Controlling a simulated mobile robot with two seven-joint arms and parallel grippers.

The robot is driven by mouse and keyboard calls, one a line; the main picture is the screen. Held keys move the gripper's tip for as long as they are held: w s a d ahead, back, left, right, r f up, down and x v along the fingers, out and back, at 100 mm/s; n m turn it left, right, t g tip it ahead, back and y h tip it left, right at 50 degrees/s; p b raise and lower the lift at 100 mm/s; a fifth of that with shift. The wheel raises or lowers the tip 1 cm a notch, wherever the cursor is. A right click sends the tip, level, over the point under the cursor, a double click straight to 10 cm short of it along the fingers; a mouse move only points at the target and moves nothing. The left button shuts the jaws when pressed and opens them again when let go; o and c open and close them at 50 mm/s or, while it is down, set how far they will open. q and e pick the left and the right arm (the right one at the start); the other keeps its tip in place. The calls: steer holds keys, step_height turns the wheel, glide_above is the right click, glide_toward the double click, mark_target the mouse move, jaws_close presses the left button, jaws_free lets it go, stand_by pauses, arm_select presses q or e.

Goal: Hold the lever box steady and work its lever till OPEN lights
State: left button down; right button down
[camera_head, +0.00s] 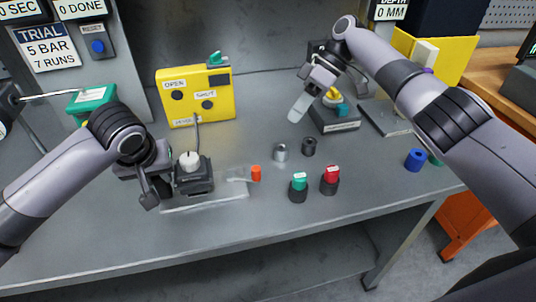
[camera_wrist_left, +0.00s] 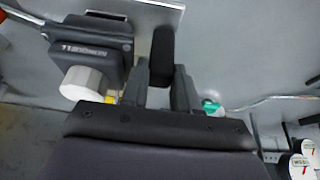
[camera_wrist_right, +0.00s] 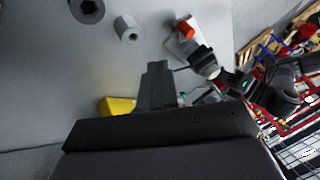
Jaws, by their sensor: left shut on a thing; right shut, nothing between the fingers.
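The lever box (camera_head: 193,180) is a dark block with a white knob on top, standing on a clear plate at the left of the bench. In the left wrist view the box (camera_wrist_left: 90,50) is at upper left. My left gripper (camera_head: 150,192) is beside the box's left side. Its fingers (camera_wrist_left: 160,72) are shut on a black bar (camera_wrist_left: 163,45), seemingly the lever. The yellow panel (camera_head: 218,88) behind has OPEN and SHUT lamps, both looking dark, and a cable running to the box. My right gripper (camera_head: 299,108) is shut and empty above the bench; its closed fingers (camera_wrist_right: 155,85) show in its wrist view.
A small orange piece (camera_head: 256,173) is right of the box. Grey and black sockets (camera_head: 281,152), green-topped (camera_head: 299,187) and red-topped (camera_head: 330,180) parts stand mid-bench. A blue ring (camera_head: 415,159) is at right.

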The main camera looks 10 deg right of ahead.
steer(key=x, duration=0.9)
steer(key=shift+s+a+f, duration=0.1)
steer(key=shift+f, duration=0.15)
steer(key=shift+s+a+f, duration=0.1)
steer(key=shift+a+f, duration=0.05)
steer(key=shift+a, duration=0.1)
steer(key=shift+s+a, duration=0.55)
steer(key=shift+s, duration=0.2)
steer(key=shift+s+a, duration=0.55)
steer(key=shift+s, duration=0.15)
